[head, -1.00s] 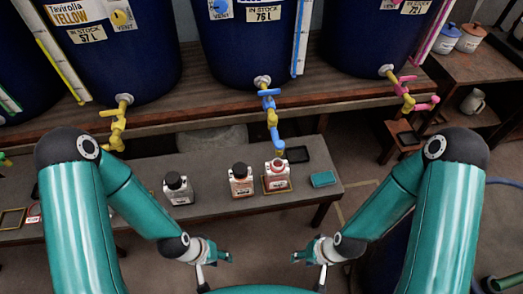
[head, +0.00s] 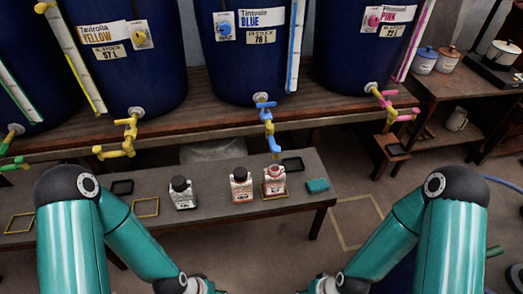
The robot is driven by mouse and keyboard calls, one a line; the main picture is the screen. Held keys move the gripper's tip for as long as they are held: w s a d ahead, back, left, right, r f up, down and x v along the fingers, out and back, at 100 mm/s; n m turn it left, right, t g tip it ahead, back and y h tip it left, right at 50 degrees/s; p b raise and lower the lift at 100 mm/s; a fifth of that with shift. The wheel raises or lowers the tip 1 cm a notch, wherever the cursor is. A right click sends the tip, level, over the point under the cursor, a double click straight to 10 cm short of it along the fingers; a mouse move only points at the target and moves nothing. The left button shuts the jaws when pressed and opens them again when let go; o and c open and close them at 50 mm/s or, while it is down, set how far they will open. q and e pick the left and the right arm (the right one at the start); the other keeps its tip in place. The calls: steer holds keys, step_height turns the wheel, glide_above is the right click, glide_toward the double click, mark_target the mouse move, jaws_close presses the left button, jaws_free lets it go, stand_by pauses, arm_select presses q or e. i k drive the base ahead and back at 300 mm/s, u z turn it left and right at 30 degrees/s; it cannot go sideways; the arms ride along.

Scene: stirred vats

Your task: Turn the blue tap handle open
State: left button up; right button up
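The blue tap (head: 268,124) sticks out from the bottom of the middle vat (head: 246,60), which is labelled Blue. A bottle with reddish contents (head: 275,184) stands below the spout. My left gripper (head: 208,288) and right gripper (head: 312,288) are at the bottom edge, well in front of the tap and touching nothing visible. Their fingers are mostly cut off, so I cannot see whether they are open.
A yellow tap (head: 128,135) is on the left vat and a pink tap (head: 390,102) on the right vat. A low bench (head: 225,211) carries a dark-capped bottle (head: 182,192), another bottle (head: 241,185) and a teal block (head: 317,186). Floor is clear between bench and arms.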

mark_target(266, 106)
steer(key=z, duration=0.15)
steer(key=i, duration=0.95)
steer(key=u, duration=0.15)
steer(key=k, duration=1)
steer(key=u, duration=0.45)
steer(key=i, duration=0.9)
steer(key=z, duration=0.15)
